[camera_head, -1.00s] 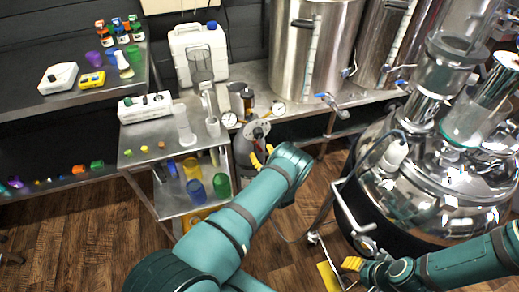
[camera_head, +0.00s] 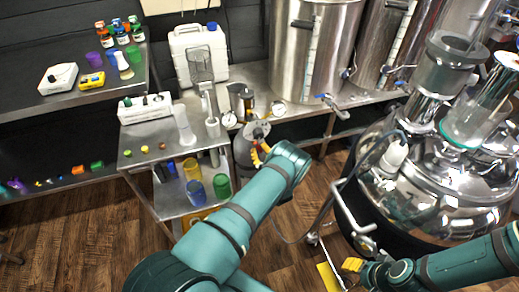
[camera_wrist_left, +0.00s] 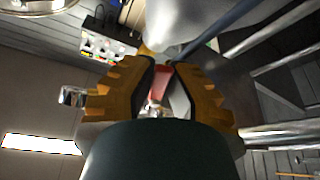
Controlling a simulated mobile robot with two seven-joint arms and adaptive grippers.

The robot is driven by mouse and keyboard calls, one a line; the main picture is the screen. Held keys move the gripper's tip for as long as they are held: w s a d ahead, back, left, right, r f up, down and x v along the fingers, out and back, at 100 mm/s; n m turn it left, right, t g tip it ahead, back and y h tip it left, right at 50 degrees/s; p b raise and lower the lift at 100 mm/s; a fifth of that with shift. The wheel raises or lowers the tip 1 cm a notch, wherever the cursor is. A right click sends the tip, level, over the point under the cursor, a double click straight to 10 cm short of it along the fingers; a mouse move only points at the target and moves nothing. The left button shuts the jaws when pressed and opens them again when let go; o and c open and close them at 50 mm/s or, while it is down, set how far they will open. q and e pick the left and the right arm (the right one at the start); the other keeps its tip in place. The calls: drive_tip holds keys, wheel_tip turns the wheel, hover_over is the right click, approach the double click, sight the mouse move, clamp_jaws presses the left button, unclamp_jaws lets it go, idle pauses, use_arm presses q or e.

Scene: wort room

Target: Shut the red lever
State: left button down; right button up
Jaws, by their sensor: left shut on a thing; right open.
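The red lever (camera_wrist_left: 162,80) shows in the left wrist view between the two orange fingers of my left gripper (camera_wrist_left: 160,70). The fingers are closed in on it, one on each side. In the head view my left gripper (camera_head: 261,150) is at the top of a grey gas cylinder (camera_head: 243,147), below its gauges. The lever is small there and mostly hidden by the fingers and wrist. My right gripper (camera_head: 352,266) is open at the lower right, far from the lever, beside the big steel vessel.
A steel cart (camera_head: 140,160) with glassware and coloured cups stands left of the cylinder. Steel kettles (camera_head: 305,50) stand on the bench behind. A large shiny vessel (camera_head: 440,190) fills the right side. Wooden floor (camera_head: 85,235) is clear at lower left.

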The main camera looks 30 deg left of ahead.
use_arm(q)
drive_tip(key=shift+w+r+n, duration=0.1)
drive_tip(key=shift+n, duration=0.3)
drive_tip(key=n+g, duration=0.2)
drive_tip(key=n, duration=0.2)
drive_tip(key=shift+w+d+r+n+g+y, duration=0.3)
drive_tip(key=shift+w+r+n+g, duration=0.05)
drive_tip(key=shift+w+n+g, duration=0.05)
drive_tip(key=r+n+g, duration=0.1)
drive_tip(key=n, duration=0.2)
drive_tip(key=r+n+g+h, duration=0.1)
drive_tip(key=n, duration=0.3)
drive_tip(key=w+d+n+g+h, duration=0.1)
drive_tip(key=n, duration=0.2)
drive_tip(key=shift+r, duration=0.4)
drive_tip(key=shift+n, duration=0.4)
